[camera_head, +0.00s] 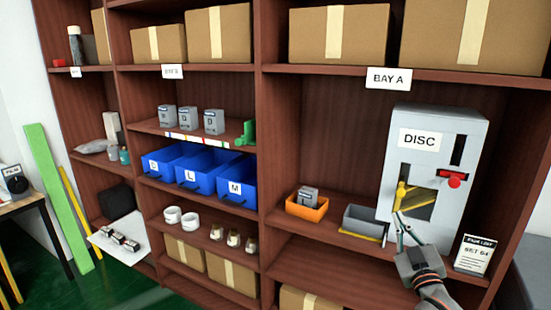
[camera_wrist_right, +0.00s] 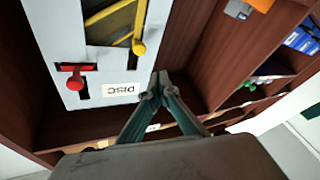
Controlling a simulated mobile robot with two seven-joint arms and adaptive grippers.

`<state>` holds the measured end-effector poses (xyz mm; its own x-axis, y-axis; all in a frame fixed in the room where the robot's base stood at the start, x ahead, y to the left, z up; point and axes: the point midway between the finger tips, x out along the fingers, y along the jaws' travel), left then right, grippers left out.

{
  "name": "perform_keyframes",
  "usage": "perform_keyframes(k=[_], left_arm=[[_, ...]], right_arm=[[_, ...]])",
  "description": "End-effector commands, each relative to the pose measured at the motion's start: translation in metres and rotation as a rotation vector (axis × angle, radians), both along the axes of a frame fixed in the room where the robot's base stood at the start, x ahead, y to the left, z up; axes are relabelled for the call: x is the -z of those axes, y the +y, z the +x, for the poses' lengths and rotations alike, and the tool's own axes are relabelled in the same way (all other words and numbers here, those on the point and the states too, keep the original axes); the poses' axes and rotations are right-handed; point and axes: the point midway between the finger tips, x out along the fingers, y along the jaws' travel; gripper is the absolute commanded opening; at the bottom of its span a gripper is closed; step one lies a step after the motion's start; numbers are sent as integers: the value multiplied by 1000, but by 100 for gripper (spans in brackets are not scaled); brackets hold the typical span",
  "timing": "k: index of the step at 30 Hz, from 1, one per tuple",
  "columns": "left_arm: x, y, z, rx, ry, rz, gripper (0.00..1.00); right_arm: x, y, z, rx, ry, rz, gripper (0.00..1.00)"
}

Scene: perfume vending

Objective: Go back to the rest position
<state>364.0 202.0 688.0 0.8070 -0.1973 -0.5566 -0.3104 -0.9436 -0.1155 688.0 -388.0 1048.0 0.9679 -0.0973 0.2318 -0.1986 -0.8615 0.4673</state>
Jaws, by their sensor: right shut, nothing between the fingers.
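My right gripper (camera_head: 400,225) is shut and empty, in front of the lower part of the grey DISC machine (camera_head: 462,130) on the right shelf. In the right wrist view its two fingers (camera_wrist_right: 160,82) meet at the tips, beside the machine's front. The machine has a red knob (camera_head: 453,180) and an opening with a yellow lever (camera_head: 402,194). The wrist view also shows the red knob (camera_wrist_right: 75,83) and the yellow lever (camera_wrist_right: 138,46). In the head view the fingertips overlap the area just below the lever; I cannot tell whether they touch it. My left gripper is not in view.
A grey bin (camera_head: 363,221) and an orange bin (camera_head: 306,208) holding a grey item stand left of the machine. A sign (camera_head: 474,254) stands at lower right. A table (camera_head: 20,202) stands at far left; green floor lies before the shelves.

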Motion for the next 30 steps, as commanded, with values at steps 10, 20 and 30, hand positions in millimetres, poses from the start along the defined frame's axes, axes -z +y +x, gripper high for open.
perform_keyframes(k=[10, 20, 30], left_arm=[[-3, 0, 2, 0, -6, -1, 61], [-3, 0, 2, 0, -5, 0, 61], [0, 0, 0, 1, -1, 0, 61]], right_arm=[[196, 82, -106, -130, 372, 111, 0], [326, 158, -258, -223, 713, 249, 0], [358, 187, -323, -252, 838, 309, 0]])
